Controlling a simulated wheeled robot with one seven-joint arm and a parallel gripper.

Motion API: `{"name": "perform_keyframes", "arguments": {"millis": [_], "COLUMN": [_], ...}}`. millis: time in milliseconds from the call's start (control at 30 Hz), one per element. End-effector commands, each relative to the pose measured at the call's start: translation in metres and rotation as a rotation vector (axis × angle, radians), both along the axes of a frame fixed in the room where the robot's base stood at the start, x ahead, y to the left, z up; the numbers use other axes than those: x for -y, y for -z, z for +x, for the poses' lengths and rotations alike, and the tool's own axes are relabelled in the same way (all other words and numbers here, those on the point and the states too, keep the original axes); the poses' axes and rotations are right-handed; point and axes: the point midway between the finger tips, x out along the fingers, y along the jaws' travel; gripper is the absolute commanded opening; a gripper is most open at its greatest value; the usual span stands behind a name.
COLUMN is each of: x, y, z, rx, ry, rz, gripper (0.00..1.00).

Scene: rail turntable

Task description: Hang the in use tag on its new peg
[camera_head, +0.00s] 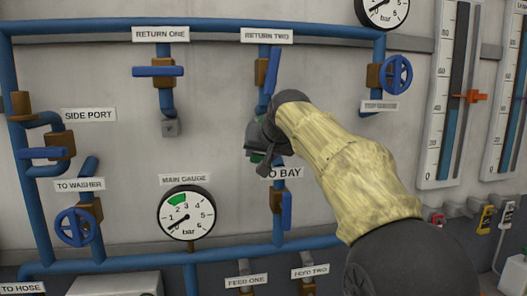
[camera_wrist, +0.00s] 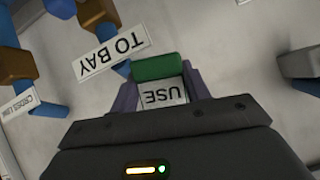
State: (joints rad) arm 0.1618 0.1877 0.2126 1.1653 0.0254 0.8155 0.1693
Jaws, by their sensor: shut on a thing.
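My gripper (camera_wrist: 160,80) is shut on the in use tag (camera_wrist: 163,94), a white plate with a green edge, between its two fingers in the wrist view. The word USE shows on it; the rest is hidden. I cannot make out the new peg.
Blue pipes with valves cover the wall. A blue lever (camera_head: 271,70) stands above my gripper, another (camera_head: 286,210) below it. The main gauge (camera_head: 187,213) is at lower left. Level tubes (camera_head: 446,110) and several hanging tags (camera_head: 485,219) are at right.

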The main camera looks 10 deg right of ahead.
Motion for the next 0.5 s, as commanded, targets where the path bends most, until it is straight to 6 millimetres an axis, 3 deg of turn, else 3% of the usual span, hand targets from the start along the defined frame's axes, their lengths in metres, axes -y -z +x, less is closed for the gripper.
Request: {"name": "perform_keyframes", "arguments": {"millis": [500], "x": [0.000], "y": [0.007], "z": [0.020], "rx": [0.000], "ry": [0.000], "rz": [0.000], "gripper": [0.25]}}
